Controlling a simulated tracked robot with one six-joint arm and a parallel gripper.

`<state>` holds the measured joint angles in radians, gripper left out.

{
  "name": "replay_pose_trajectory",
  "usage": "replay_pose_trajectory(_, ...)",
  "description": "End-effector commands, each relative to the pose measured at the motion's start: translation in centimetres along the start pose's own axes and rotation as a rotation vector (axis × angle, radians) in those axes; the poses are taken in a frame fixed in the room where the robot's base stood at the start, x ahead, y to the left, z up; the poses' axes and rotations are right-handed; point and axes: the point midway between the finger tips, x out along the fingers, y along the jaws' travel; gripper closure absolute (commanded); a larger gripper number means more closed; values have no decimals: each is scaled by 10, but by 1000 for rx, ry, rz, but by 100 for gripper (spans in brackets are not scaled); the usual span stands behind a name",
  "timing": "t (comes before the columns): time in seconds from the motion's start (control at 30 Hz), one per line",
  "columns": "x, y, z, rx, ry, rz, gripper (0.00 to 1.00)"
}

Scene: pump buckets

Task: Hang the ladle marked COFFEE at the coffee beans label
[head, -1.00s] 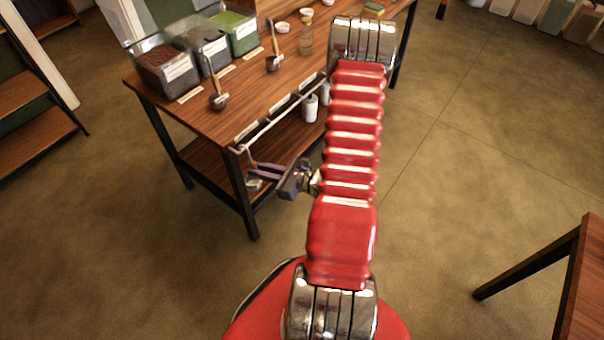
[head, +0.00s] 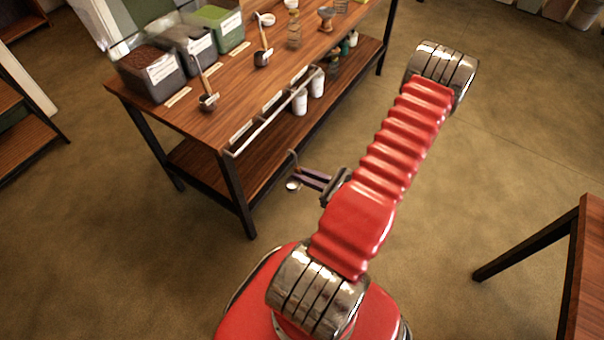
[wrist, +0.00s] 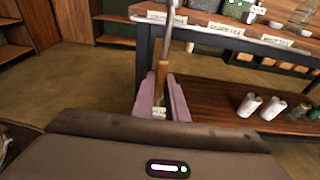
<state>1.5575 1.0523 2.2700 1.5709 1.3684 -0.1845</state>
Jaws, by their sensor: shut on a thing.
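My gripper (head: 314,180) is shut on a ladle (head: 293,160), just off the front of the wooden table (head: 185,110). In the wrist view my gripper (wrist: 162,98) has its mauve fingers around the ladle's wooden handle (wrist: 161,78), which stands about upright. A small pale tag shows low between the fingers; I cannot read it. The ladle is apart from the rail (head: 262,129) along the table's front edge. Several labels sit above this rail, including a near one (head: 240,132) and a middle one (head: 271,103). Their wording is too small to read surely.
Two other ladles, one near (head: 208,99) and one farther (head: 263,55), lie on the tabletop. Bins with brown (head: 148,72), grey (head: 190,52) and green (head: 217,30) contents stand behind them. White containers (head: 300,102) stand on the lower shelf.

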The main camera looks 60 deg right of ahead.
Motion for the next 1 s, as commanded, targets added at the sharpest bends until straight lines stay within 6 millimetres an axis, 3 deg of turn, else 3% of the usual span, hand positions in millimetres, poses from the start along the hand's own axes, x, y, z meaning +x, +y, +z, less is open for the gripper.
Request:
replay_pose_trajectory(0.47,-4,-4,-1,4,0,-19,100)
replay_pose_trajectory(1.0,23,-5,5,4,0,-18,100)
